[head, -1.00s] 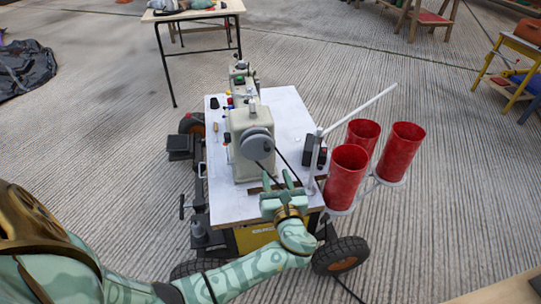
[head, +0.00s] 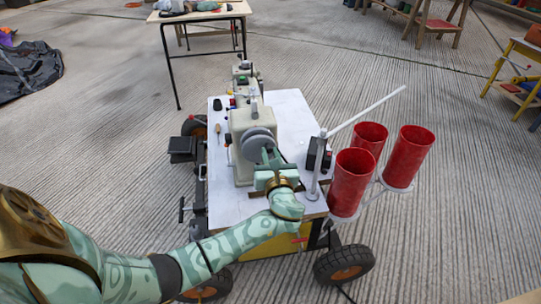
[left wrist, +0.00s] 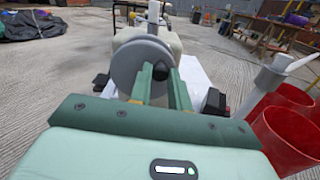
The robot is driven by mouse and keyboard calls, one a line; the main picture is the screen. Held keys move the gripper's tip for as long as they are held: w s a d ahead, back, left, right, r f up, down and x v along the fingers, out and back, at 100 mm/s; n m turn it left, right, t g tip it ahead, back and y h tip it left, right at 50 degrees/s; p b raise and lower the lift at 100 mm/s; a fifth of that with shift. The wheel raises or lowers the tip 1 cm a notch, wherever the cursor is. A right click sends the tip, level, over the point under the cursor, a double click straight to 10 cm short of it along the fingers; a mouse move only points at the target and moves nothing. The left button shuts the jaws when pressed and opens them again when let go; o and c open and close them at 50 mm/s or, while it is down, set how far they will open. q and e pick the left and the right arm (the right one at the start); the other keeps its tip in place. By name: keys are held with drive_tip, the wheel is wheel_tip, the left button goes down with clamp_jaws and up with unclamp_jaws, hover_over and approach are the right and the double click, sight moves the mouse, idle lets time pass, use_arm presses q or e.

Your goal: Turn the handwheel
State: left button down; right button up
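The handwheel (head: 252,143) is a grey disc on the end of a beige sewing machine (head: 238,125). It also shows in the left wrist view (left wrist: 128,66), with a dark round knob (left wrist: 160,69) on its face. My left gripper (head: 268,157) is at the near right side of the wheel. In the left wrist view its two green fingers (left wrist: 162,82) stand apart, with the knob showing between their tips. I cannot tell whether they touch it. The fingers hide part of the wheel. My right gripper is not in view.
The machine stands on a wheeled cart with a white top (head: 290,115). A slanted white bar (head: 365,112) and several red cylinders (head: 352,180) are at the cart's right. A black box (head: 318,155) stands close to the gripper's right. The floor around is mostly clear.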

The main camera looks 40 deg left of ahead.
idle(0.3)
use_arm(q)
drive_tip(key=n, duration=0.1)
drive_tip(key=n+p, duration=0.1)
drive_tip(key=n, duration=0.1)
drive_tip(key=s+n, duration=0.1)
drive_tip(key=n, duration=0.1)
drive_tip(key=shift+a+r, duration=0.35)
drive_tip(key=shift+a, duration=0.05)
drive_tip(key=shift+s+a+n, duration=0.15)
drive_tip(key=shift+s+n, duration=0.05)
drive_tip(key=shift+n, duration=0.6)
drive_tip(key=shift+s+a+n, duration=0.15)
drive_tip(key=shift+s+n, duration=0.05)
drive_tip(key=shift+n, duration=0.6)
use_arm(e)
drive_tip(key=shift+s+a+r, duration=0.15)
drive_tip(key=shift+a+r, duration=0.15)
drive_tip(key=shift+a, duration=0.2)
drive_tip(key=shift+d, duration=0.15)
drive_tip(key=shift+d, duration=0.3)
use_arm(q)
drive_tip(key=c, duration=1.3)
unclamp_jaws()
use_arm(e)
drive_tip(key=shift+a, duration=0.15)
